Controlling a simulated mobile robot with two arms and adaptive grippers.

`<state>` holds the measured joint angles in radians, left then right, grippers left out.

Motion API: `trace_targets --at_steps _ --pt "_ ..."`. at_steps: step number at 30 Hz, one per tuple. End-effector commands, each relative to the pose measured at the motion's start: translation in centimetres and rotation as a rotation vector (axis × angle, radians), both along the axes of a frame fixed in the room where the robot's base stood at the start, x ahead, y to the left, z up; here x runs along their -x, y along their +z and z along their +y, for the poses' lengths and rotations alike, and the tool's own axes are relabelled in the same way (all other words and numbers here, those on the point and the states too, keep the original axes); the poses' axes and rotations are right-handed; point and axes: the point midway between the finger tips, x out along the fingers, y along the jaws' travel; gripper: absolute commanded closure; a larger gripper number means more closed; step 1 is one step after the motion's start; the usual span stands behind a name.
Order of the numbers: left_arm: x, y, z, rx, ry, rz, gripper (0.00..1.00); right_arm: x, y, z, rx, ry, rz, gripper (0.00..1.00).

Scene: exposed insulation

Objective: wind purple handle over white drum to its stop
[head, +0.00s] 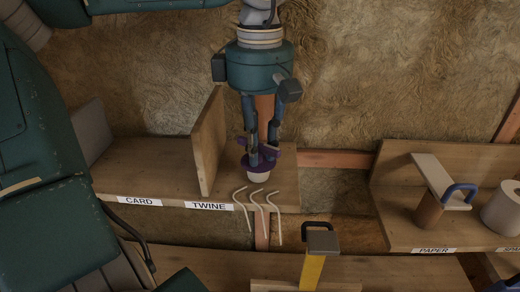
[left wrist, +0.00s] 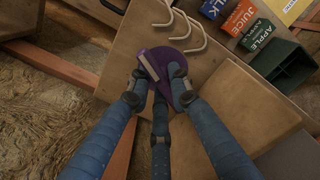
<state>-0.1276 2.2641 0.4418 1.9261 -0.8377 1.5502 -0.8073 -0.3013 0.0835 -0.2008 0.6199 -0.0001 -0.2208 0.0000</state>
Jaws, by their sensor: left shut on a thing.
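The white drum (head: 259,175) stands on the wooden shelf, right of an upright divider and behind the TWINE label. The purple handle (head: 243,141) sits on top of the drum. My left gripper (head: 262,156) reaches down from above with its blue fingers closed around the handle. In the left wrist view, the purple handle (left wrist: 178,59) shows as a round purple part with a pale bar across it. My left gripper (left wrist: 158,88) has its fingers around the near side of it. The drum is hidden there below the purple part. My right gripper is not seen.
Several white hooks (head: 257,207) stick out at the shelf's front edge, close to the drum. The wooden divider (head: 208,140) stands left of my gripper. A yellow post (head: 312,268) with a dark handle is in front. The PAPER shelf (head: 400,225) is at right.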

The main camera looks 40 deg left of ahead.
Motion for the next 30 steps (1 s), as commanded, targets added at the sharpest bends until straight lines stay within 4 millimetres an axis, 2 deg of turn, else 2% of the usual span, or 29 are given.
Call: trace_targets --at_steps 9,17,25,30 --pt "-0.2 0.1 0.0 -0.001 -0.027 -0.007 1.00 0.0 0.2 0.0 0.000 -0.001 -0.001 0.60" --pt "-0.2 0.2 -0.1 0.000 -0.158 -0.007 1.00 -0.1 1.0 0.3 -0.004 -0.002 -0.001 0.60" --pt "-0.2 0.2 0.0 0.000 -0.175 -0.009 1.00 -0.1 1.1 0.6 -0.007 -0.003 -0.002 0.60" --pt "-0.2 0.3 -0.1 0.000 -0.280 -0.009 1.00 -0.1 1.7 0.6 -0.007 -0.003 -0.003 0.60"
